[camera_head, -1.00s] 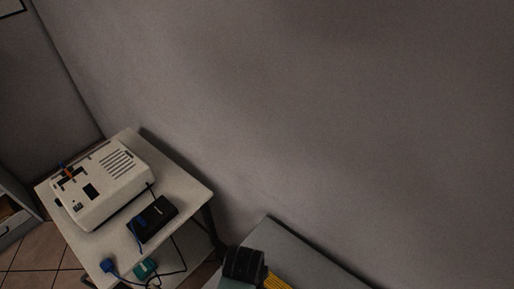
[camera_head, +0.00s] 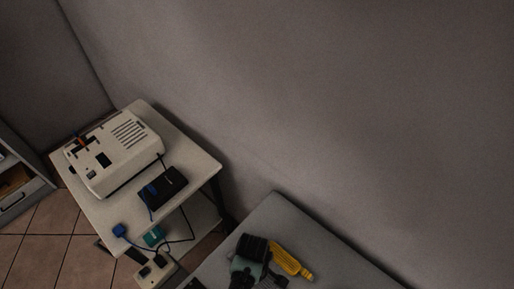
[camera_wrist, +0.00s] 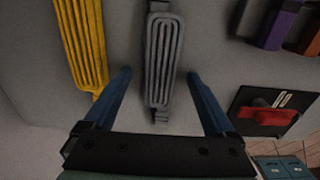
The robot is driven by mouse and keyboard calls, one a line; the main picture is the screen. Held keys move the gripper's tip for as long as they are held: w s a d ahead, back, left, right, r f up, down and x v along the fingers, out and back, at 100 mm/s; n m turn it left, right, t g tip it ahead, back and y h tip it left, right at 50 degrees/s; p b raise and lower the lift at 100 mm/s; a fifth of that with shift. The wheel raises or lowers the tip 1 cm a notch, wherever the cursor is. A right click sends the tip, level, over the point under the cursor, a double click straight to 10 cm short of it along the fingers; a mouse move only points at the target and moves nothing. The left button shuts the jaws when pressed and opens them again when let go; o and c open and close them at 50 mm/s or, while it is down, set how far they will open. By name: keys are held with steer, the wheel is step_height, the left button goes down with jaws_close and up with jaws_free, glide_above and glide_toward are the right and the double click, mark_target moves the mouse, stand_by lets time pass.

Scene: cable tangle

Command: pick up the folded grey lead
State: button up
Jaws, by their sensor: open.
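The folded grey lead (camera_wrist: 163,58) lies on the grey surface in the upper middle of the wrist view, with its loops running lengthwise. My gripper (camera_wrist: 156,75) is open, its two blue fingers pointing toward the lead. In that view one finger shows on each side of the lead's lower end, with a gap on both sides. I cannot tell the height of the fingertips above the surface. In the head view my dark wrist is over the grey table at the bottom, and I cannot clearly make out the grey lead there.
A folded yellow lead (camera_wrist: 82,45) lies left of the grey one. At right are purple and orange items (camera_wrist: 278,22) and a black plate with a red part (camera_wrist: 267,112). In the head view a smaller table (camera_head: 205,160) holds a beige machine (camera_head: 115,150) and a black box (camera_head: 163,188).

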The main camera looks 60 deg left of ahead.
jaws_close()
stand_by(0.5)
